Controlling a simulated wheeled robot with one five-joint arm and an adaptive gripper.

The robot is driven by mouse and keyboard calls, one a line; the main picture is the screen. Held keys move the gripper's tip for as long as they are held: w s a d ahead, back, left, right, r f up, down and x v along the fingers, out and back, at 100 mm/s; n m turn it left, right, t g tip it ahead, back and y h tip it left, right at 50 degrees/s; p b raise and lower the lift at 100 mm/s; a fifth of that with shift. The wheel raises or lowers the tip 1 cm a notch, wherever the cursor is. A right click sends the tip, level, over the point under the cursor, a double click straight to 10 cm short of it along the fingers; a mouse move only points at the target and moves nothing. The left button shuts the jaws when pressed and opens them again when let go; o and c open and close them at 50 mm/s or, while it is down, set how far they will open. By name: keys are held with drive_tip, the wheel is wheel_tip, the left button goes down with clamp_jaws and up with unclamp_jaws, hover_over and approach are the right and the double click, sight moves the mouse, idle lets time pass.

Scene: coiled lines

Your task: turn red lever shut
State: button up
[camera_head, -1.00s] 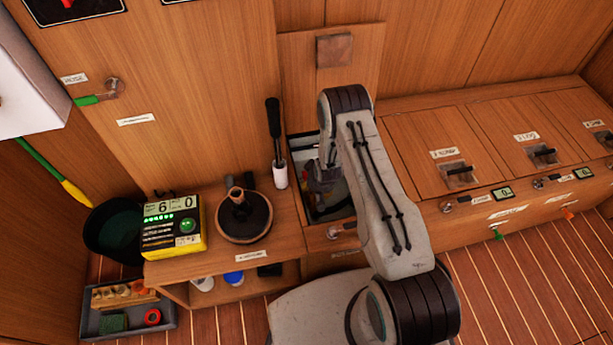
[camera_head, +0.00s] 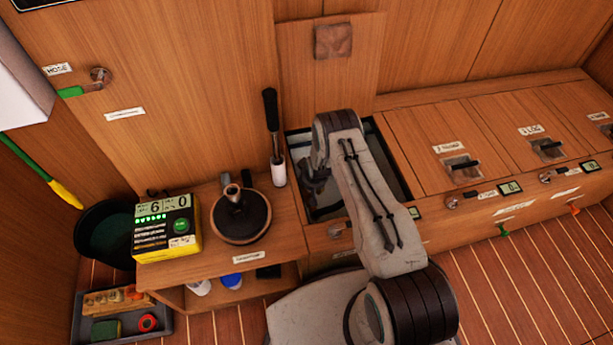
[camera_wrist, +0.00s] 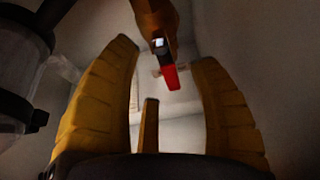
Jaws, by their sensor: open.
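The red lever (camera_wrist: 170,78) shows in the wrist view, hanging below a brown fitting (camera_wrist: 155,25) at the top centre. It lies between and beyond the two yellowish fingers of my gripper (camera_wrist: 178,95), which stand wide apart and do not touch it. In the head view my gripper (camera_head: 313,180) is inside the open bin (camera_head: 325,208) beneath the raised lid (camera_head: 330,90). The red lever cannot be made out in the head view; my arm and the bin's walls block much of the inside.
A black-handled tool (camera_head: 273,135) stands upright at the bin's left edge. Closed lidded bins (camera_head: 455,150) run to the right. A dark cylinder (camera_wrist: 25,60) is at the wrist view's left.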

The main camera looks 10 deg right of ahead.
drive_tip(key=w+b, duration=0.1)
drive_tip(key=w, duration=0.3)
drive_tip(key=shift+w+f+b, duration=0.15)
drive_tip(key=shift+w+b, duration=0.1)
drive_tip(key=shift+b, duration=0.05)
drive_tip(key=shift+b+x, duration=0.7)
drive_tip(key=shift+x, duration=0.7)
drive_tip(key=shift+o, duration=0.2)
clamp_jaws()
